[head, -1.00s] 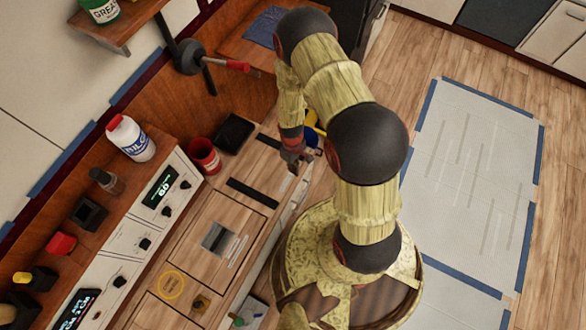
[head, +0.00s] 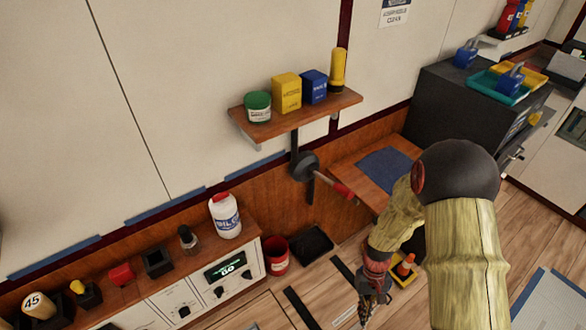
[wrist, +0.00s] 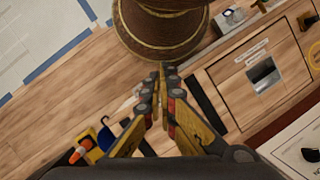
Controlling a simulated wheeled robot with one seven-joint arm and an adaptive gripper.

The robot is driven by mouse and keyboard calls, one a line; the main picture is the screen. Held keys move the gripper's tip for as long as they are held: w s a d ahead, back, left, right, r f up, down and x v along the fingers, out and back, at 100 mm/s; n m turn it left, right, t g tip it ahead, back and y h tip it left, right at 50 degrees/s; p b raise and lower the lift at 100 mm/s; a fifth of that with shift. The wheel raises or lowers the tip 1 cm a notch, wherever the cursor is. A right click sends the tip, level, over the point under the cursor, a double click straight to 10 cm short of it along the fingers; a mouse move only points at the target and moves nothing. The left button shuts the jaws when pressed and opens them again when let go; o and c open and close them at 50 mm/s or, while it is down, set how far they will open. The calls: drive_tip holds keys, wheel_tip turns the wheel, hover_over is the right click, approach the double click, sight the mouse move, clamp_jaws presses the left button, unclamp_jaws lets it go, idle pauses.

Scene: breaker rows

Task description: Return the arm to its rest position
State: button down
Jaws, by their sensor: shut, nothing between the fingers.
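My arm (head: 465,240) is bent at the lower right of the head view, its dark elbow joint raised and its forearm reaching down to the left. My gripper (head: 368,308) points downward near the bottom edge of the head view, close to the wooden bench top. In the wrist view my gripper (wrist: 162,72) has its fingers together, with nothing between them. It touches nothing that I can make out. My base is cut off in the head view.
A red-handled lever (head: 335,188) stands out from the wall. A red cup (head: 275,255), a black tray (head: 312,244) and a white bottle (head: 225,217) stand left of my gripper. An orange cone (head: 405,265) is close to my forearm. A shelf (head: 297,116) holds several containers.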

drive_tip(key=s+a+r+t, duration=0.1)
drive_tip(key=r+t, duration=0.4)
drive_tip(key=r, duration=1.6)
drive_tip(key=s+a+r+t, duration=0.2)
drive_tip(key=s+r+t, duration=0.1)
drive_tip(key=r, duration=1.8)
drive_tip(key=shift+s+a+r+m+t, duration=0.15)
drive_tip(key=shift+s+r+m+t, duration=0.25)
drive_tip(key=shift+t, duration=0.5)
